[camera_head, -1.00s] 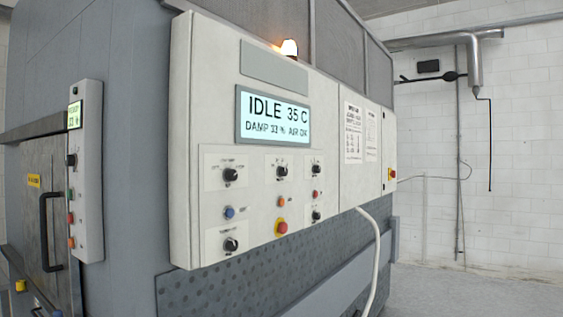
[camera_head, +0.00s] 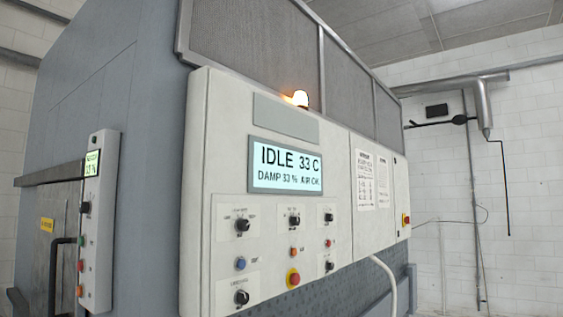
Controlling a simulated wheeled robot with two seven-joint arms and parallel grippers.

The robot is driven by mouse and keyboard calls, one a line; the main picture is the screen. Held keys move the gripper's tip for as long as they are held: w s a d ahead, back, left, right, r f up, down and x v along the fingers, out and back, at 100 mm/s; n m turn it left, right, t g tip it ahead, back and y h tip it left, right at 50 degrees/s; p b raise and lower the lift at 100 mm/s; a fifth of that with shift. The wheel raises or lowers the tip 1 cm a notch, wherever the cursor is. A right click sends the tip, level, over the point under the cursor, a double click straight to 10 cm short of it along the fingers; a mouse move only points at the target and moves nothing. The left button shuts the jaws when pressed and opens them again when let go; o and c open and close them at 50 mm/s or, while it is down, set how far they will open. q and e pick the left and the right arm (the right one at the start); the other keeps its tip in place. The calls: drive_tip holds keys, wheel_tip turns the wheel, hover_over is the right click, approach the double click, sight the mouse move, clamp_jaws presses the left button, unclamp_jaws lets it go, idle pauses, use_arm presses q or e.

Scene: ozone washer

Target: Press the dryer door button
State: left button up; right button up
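The dryer's main control panel (camera_head: 225,120) fills the middle of the head view. Its lit screen (camera_head: 286,166) reads "IDLE 33 C", "DAMP 33 %" and what looks like "AIR OK". A narrow side panel (camera_head: 100,220) at the left has a small screen, a black knob, and green (camera_head: 82,241), red (camera_head: 80,266) and orange (camera_head: 79,291) buttons. Labels are too small to read. Neither gripper shows.
The dark door (camera_head: 40,270) with its black handle (camera_head: 55,262) is at the lower left, partly cut off. An amber lamp (camera_head: 301,98) glows above the panel. A white hose (camera_head: 384,270) hangs below it. A pipe (camera_head: 483,105) runs along the right wall.

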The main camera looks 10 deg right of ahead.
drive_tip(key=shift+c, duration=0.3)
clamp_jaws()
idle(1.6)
